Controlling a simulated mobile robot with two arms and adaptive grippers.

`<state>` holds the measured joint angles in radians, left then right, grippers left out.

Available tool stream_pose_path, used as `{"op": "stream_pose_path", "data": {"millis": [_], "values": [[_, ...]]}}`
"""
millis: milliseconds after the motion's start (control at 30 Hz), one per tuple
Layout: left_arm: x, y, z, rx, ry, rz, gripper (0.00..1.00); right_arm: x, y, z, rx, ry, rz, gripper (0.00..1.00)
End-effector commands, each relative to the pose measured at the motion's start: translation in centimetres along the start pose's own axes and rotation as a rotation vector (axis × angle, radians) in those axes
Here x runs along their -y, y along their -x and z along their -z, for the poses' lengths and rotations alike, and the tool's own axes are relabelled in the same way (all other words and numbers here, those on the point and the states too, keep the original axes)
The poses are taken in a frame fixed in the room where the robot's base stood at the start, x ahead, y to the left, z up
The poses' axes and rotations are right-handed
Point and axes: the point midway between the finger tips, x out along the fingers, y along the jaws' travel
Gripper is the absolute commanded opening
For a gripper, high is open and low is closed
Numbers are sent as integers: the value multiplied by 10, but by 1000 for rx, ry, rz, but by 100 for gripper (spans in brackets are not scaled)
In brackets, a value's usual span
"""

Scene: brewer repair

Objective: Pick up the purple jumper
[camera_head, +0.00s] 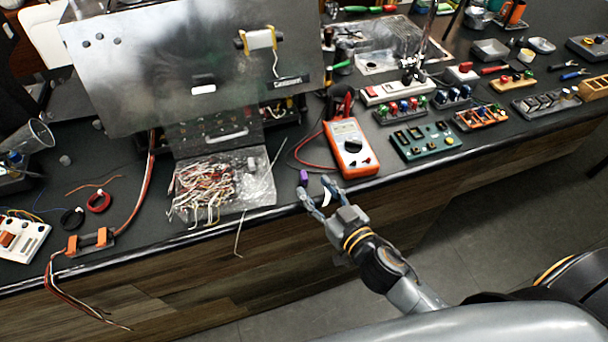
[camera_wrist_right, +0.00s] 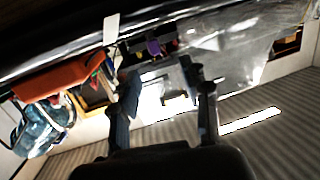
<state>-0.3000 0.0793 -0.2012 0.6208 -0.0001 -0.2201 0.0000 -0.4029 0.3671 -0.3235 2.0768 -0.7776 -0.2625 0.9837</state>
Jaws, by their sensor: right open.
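The purple jumper (camera_head: 304,177) is a small purple piece near the front edge of the dark bench, left of the orange multimeter. In the right wrist view a small purple piece (camera_wrist_right: 153,46) shows beyond the fingertips, near the gap between them. My right gripper (camera_head: 315,187) is open at the bench's front edge, with its left fingertip close to the jumper. In the right wrist view the open fingers (camera_wrist_right: 159,72) have nothing visible between them. I cannot tell whether a fingertip touches the jumper. My left gripper is not in view.
The orange multimeter (camera_head: 351,149) with red leads lies just right of the jumper. A clear bag of wires (camera_head: 209,187) lies to the left, below the metal brewer housing (camera_head: 180,60). A green board (camera_head: 425,141) and several small modules fill the right side.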

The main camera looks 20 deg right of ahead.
Motion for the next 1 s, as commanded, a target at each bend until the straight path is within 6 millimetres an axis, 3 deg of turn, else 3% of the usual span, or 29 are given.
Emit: {"op": "stream_pose_path", "data": {"millis": [333,600,900,933,1000], "values": [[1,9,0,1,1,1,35,-2,-29,-3,1,1,-2,47],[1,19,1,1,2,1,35,-5,-65,-10,0,0,0,47],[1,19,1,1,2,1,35,-5,-71,-12,1,0,0,47],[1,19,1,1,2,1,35,-5,-71,-12,1,0,0,45],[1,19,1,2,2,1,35,-5,-71,-12,1,0,0,30]]}}
